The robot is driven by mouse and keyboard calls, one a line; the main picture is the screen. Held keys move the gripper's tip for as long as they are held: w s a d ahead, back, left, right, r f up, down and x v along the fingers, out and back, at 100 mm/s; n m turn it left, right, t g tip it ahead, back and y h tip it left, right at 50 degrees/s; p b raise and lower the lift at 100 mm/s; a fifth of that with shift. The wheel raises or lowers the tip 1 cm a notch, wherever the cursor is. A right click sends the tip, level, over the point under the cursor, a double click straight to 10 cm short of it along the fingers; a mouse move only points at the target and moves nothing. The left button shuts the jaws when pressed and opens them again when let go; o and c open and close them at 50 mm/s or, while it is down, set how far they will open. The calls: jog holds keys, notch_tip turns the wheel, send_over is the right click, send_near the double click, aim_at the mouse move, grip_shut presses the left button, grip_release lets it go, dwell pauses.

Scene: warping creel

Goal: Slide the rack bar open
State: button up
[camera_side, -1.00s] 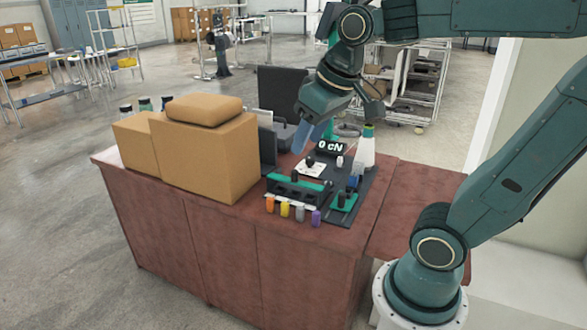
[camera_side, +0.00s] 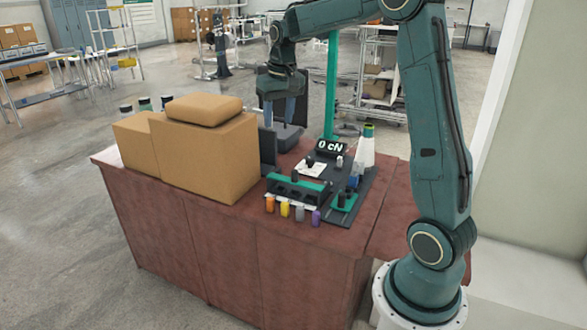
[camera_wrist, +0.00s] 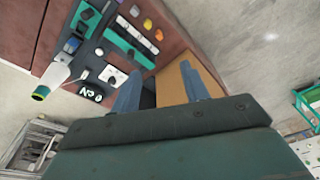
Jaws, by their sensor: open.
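The rack (camera_side: 297,187) is a low black block with a green bar along its top, near the front edge of the reddish bench (camera_side: 230,235). In the wrist view its green bar (camera_wrist: 128,48) shows at upper left. I cannot tell how far the bar is slid. My gripper (camera_side: 283,112) points down over the back of the bench, above a dark grey tray (camera_side: 287,138), well behind the rack. Its blue fingers (camera_wrist: 165,88) are apart with nothing between them, and it touches no part of the rack.
Cardboard boxes (camera_side: 205,155) stand left of the rack. Orange, yellow, grey and purple pieces (camera_side: 292,210) line the front edge. A "0 cN" display (camera_side: 330,147), a white cone (camera_side: 365,148) and a tall green post (camera_side: 331,90) stand behind. The bench's right end (camera_side: 395,215) is clear.

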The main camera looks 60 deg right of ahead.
jog(key=w+d+f+m, duration=0.1)
jog(key=w+d+f, duration=0.1)
jog(key=d+f, duration=0.4)
jog(key=m+g, duration=0.2)
send_over(295, 171)
jog(key=shift+y, duration=0.4)
notch_tip(295, 171, down, 6)
jog(key=shift+w+d+r, duration=0.1)
jog(key=shift+r, duration=0.05)
notch_tip(295, 171, down, 14)
jog(key=shift+r, duration=0.1)
grip_shut()
